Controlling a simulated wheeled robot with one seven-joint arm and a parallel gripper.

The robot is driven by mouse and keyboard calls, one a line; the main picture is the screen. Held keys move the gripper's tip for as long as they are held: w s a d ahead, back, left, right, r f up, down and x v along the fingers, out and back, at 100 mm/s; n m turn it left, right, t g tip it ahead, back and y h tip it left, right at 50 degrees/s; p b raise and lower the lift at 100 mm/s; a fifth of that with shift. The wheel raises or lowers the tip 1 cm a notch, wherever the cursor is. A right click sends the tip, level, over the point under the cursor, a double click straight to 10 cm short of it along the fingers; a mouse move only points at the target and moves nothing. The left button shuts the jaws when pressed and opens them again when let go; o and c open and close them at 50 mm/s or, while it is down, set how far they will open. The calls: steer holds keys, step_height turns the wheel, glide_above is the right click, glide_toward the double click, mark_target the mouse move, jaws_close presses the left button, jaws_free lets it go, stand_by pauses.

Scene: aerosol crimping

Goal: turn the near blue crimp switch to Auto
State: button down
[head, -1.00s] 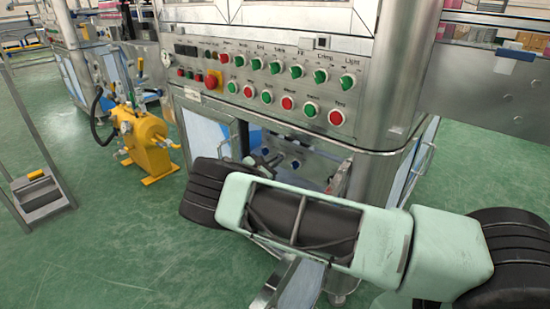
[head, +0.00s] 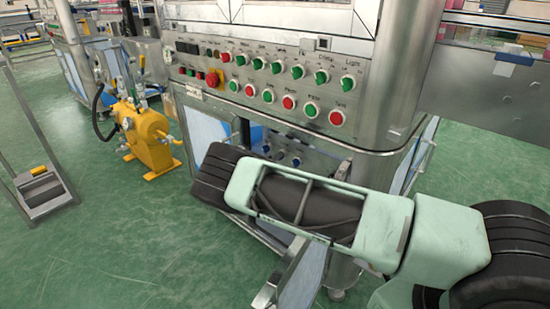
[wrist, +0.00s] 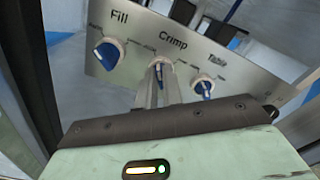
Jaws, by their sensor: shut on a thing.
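The near blue crimp switch (wrist: 160,65) sits under the word Crimp, in the middle of a tilted metal panel (wrist: 118,82) in the wrist view. My gripper (wrist: 160,78) reaches up to it, with its narrow fingers shut around the knob. The fingers cover most of the switch, so its pointer direction is hard to tell. The blue Fill switch (wrist: 108,53) is left of it and the blue Table switch (wrist: 203,87) right of it, both clear of the fingers. In the head view my arm hides the gripper.
The upper panel (head: 190,66) carries green and red knobs and a red emergency button (head: 212,80). A metal column (head: 395,80) stands right of the open cabinet. A yellow machine (head: 150,140) stands on the floor at left.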

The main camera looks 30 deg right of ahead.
steer(key=shift+a+n, duration=0.1)
steer(key=shift+n, duration=0.8)
steer(key=shift+f, duration=0.1)
steer(key=c, duration=1.5)
jaws_free()
steer(key=shift+c, duration=0.2)
steer(key=p+v, duration=0.2)
steer(key=v, duration=1.5)
steer(key=shift+a, duration=0.2)
steer(key=shift+s, duration=0.1)
